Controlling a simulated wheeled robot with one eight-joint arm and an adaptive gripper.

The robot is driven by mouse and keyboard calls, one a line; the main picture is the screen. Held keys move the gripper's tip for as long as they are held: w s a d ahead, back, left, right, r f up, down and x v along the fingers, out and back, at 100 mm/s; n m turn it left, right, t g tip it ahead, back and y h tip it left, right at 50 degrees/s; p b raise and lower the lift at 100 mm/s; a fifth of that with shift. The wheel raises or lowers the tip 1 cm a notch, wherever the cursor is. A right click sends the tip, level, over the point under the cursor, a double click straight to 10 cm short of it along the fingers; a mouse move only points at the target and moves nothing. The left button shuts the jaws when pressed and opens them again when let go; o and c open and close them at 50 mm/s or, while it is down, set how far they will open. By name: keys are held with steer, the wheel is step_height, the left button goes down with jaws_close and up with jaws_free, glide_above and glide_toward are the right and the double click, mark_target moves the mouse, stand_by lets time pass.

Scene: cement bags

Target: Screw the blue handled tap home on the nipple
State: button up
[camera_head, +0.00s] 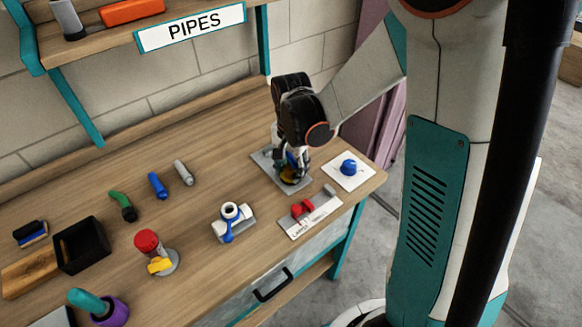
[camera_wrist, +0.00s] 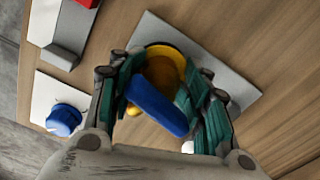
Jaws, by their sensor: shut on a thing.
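The blue handled tap shows its blue handle (camera_wrist: 157,105) in the wrist view, slanting between the fingers over a round yellow part (camera_wrist: 165,72). My gripper (camera_wrist: 166,98) is shut on the tap, with green pads on both sides of it. In the head view my gripper (camera_head: 291,158) points down over a grey plate (camera_head: 263,163) near the right end of the bench. The plate also shows in the wrist view (camera_wrist: 232,85). The nipple is hidden under the tap and fingers, so I cannot tell how far they are engaged.
A blue knob (camera_head: 348,167) on a white card stands close right of the plate. Red parts (camera_head: 302,208) lie on a labelled card in front. A white fitting with a blue lever (camera_head: 229,213) and a red-topped fitting (camera_head: 147,242) stand further left. Bare wood lies behind the plate.

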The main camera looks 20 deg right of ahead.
mark_target(291, 157)
steer(key=shift+m, duration=0.6)
steer(key=o, duration=1.3)
step_height(291, 157, up, 12)
steer(key=s+r+n+t, duration=0.2)
steer(key=s+n, duration=0.2)
steer(key=s, duration=0.1)
steer(key=s+r+n+t, duration=0.1)
steer(key=s+n+t, duration=0.1)
steer(key=s+n, duration=0.2)
steer(key=s+r+n+t, duration=0.2)
steer(key=s+n+t, duration=0.1)
steer(key=s, duration=0.3)
steer(key=shift+r+n, duration=0.3)
steer(key=shift+n, duration=0.1)
